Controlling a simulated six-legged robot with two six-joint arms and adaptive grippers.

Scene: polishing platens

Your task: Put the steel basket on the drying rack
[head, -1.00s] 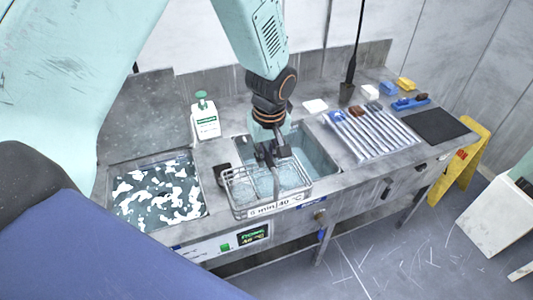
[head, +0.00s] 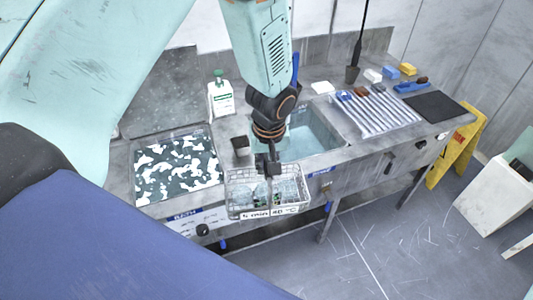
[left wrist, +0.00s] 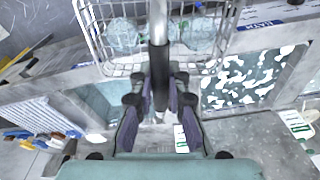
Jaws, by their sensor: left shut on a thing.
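The steel basket (head: 236,198) is a wire basket with a white label on its front and clear glassy pieces inside. It hangs roughly level at the counter's front edge, between the two basins. My left gripper (head: 268,163) is shut on its upright handle from above. In the left wrist view, the handle runs between the fingers (left wrist: 160,88), with the basket's wire rim (left wrist: 115,68) beyond them. The drying rack (head: 378,108), which I take to be the row of pale bars, lies on the counter right of the water basin. My right gripper is out of view.
The water basin (head: 318,139) is behind and right of the basket; a bath with white floating patches (head: 178,170) is left. Brushes and a black mat (head: 434,107) lie far right.

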